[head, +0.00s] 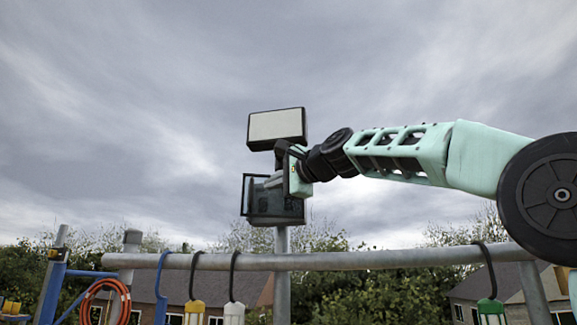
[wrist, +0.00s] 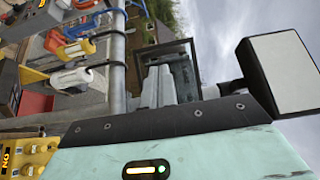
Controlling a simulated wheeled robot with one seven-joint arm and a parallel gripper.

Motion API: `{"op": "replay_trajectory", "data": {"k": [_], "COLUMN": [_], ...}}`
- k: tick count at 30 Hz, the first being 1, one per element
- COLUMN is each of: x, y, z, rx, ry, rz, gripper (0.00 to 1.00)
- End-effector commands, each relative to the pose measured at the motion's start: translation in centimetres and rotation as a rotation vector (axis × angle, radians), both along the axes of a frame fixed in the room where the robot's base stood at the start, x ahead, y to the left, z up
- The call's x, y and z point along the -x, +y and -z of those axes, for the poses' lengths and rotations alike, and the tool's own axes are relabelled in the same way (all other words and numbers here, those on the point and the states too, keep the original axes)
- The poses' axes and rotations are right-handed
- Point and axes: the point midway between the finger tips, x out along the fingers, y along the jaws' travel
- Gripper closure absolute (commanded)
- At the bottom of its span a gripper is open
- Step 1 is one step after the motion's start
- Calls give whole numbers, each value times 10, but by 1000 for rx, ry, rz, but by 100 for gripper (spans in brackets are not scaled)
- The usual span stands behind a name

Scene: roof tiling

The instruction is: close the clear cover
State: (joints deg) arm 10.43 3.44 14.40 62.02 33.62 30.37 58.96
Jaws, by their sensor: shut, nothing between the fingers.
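A dark grey box (head: 278,207) stands on a metal post behind the rail in the head view. Its clear cover (head: 244,196) has a dark frame and stands open, jutting out at the box's left side. In the wrist view the box (wrist: 184,75) is beyond the fingers, and the cover's frame (wrist: 142,52) shows at its upper left. My gripper (head: 270,183) is shut and empty, in front of the upper part of the box. Its fingers (wrist: 155,84) hide part of the box in the wrist view. I cannot tell whether they touch the cover.
A grey metal rail (head: 390,259) runs across below the box, with several tools hanging from it on hooks. An orange cable coil (head: 104,300) hangs at the left. The wrist view shows a cluttered bench (wrist: 62,103) beside the rail.

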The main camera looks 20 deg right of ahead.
Motion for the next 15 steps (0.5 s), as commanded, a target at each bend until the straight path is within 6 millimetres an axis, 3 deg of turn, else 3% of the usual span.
{"op": "replay_trajectory", "data": {"k": [6,15], "x": [-34,-49], "y": [13,18], "z": [-3,1], "rx": [-1,0], "ry": [3,0], "rz": [-1,1], "gripper": [100,100]}}
